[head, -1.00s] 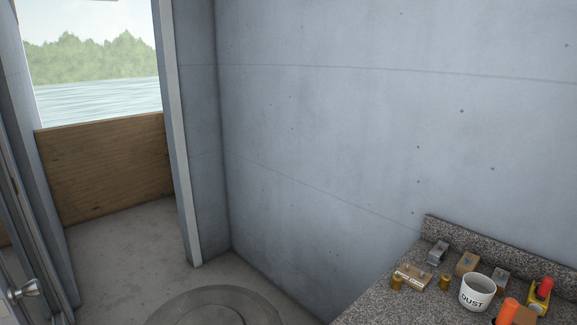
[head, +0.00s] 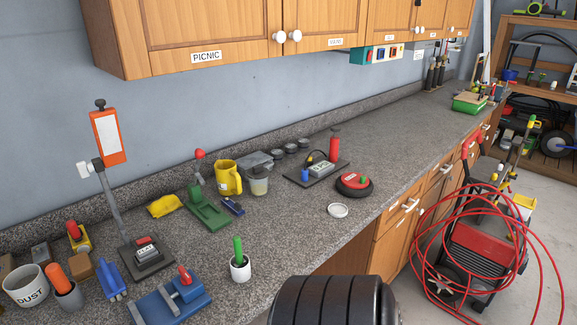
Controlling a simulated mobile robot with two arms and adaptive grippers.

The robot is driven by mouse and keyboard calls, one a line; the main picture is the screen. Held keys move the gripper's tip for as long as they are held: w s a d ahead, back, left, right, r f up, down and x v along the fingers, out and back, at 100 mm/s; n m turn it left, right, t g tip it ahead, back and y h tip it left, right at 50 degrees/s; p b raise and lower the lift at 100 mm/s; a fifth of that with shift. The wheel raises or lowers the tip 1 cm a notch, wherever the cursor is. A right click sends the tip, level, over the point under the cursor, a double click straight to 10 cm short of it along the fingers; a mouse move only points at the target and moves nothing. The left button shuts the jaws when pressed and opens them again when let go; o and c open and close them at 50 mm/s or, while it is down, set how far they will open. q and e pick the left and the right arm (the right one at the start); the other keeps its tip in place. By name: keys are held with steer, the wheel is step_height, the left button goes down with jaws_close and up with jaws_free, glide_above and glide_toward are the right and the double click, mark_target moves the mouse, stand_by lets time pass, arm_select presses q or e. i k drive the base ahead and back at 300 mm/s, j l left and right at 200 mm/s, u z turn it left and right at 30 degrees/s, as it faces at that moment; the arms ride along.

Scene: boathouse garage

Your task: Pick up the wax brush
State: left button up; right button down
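I cannot tell for sure which item is the wax brush. An orange-handled tool (head: 55,276) stands in a small dark cup at the counter's near left. A green-handled tool (head: 238,250) stands upright in a white cup (head: 240,270) near the front edge. A blue tool (head: 109,278) lies between the orange-handled one and a blue vise-like device (head: 165,307). The working ends in the cups are hidden. Neither of my grippers shows in the head view.
The speckled counter (head: 375,150) runs away to the right under wooden cabinets (head: 215,35). A red-hosed machine (head: 485,245) stands on the floor at right.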

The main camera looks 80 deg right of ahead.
mark_target(240, 262)
steer(key=z, duration=1.95)
steer(key=i+j+u, duration=0.25)
steer(key=j, duration=0.15)
steer(key=k, duration=0.1)
